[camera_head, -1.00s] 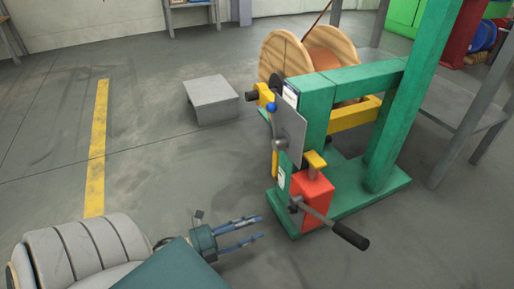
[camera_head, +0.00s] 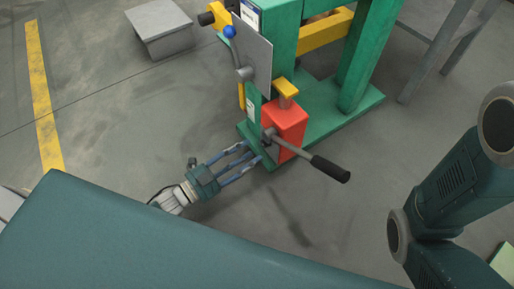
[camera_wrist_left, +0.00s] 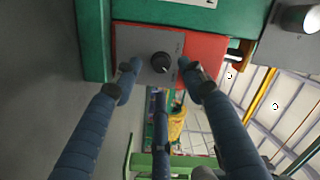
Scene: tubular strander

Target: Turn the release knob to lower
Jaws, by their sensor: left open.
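The release knob (camera_wrist_left: 161,62) is a small round black knob with a white mark, on a grey plate of the red pump box. It shows in the left wrist view; in the head view I cannot make it out. The red box (camera_head: 285,125) stands on the green frame's base, with a lever ending in a black grip (camera_head: 329,168). My left gripper (camera_head: 250,155) is open, its fingers pointing at the box's left side. In the left wrist view its fingertips (camera_wrist_left: 159,72) are on either side of the knob. Whether they touch it I cannot tell. My right gripper is out of view.
A grey plate with a blue-knobbed lever (camera_head: 230,32) stands above the box. A yellow cap (camera_head: 286,87) tops the box. A grey block (camera_head: 160,28) sits on the floor behind. My right arm shows at right.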

